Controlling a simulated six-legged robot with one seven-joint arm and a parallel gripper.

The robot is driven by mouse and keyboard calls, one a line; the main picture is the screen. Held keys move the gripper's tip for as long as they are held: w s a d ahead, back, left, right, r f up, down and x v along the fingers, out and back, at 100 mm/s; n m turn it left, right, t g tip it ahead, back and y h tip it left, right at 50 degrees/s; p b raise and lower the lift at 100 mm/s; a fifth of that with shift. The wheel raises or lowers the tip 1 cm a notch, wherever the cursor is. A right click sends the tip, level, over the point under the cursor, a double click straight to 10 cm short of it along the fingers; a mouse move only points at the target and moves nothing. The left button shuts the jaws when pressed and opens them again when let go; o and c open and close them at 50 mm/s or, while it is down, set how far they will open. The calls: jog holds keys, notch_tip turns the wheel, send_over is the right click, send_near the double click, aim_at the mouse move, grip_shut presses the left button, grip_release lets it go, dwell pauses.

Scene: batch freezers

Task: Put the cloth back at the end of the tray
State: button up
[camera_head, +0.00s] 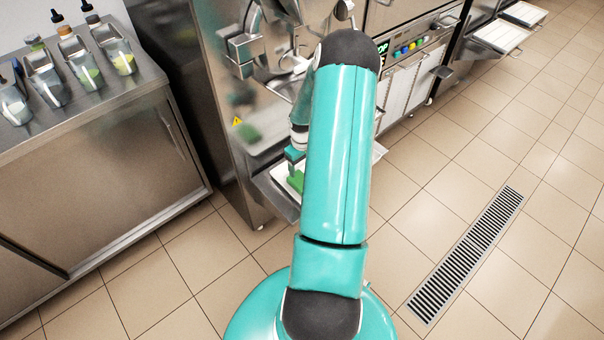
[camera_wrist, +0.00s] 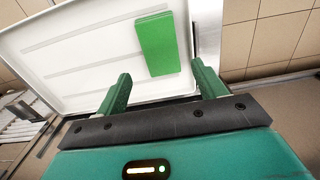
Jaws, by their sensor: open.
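A green cloth (camera_wrist: 158,44), flat and rectangular, lies on the white tray (camera_wrist: 60,50) near the tray's right end in the wrist view. In the head view the cloth (camera_head: 296,181) shows as a green patch on the tray, partly hidden by my arm. My gripper (camera_wrist: 158,82) is open and empty. Its two green fingers point toward the tray, with the cloth ahead of them and between their lines, closer to the right finger. I cannot tell the exact height of the fingers above the tray.
The tray is at the front of a steel freezer (camera_head: 222,95). A steel counter (camera_head: 110,125) with several containers and bottles stands at the left. More machines with trays (camera_head: 500,36) are at the back right. The tiled floor at right is clear, with a drain grate (camera_head: 466,255).

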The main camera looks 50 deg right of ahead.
jog(key=shift+r, duration=1.25)
jog(key=w+a+r+n+t+h, duration=0.1)
jog(key=w+a+r, duration=0.2)
jog(key=a+r, duration=0.75)
jog(key=w+a+r+h, duration=0.1)
jog(key=w+a+r, duration=0.2)
jog(key=a+r, duration=0.75)
jog(key=s+a+r+t+y, duration=0.1)
jog(key=s+a+r+t, duration=0.1)
jog(key=s+a+r, duration=0.4)
jog(key=s+a+r+n+t+y, duration=0.1)
jog(key=s+a+r+t, duration=0.1)
jog(key=s+a+r, duration=0.5)
jog(key=a+r, duration=0.4)
jog(key=a, duration=0.3)
jog(key=shift+s+a+r+n+t, duration=0.2)
jog(key=shift+s+r+n+t, duration=0.1)
jog(key=shift+r, duration=0.05)
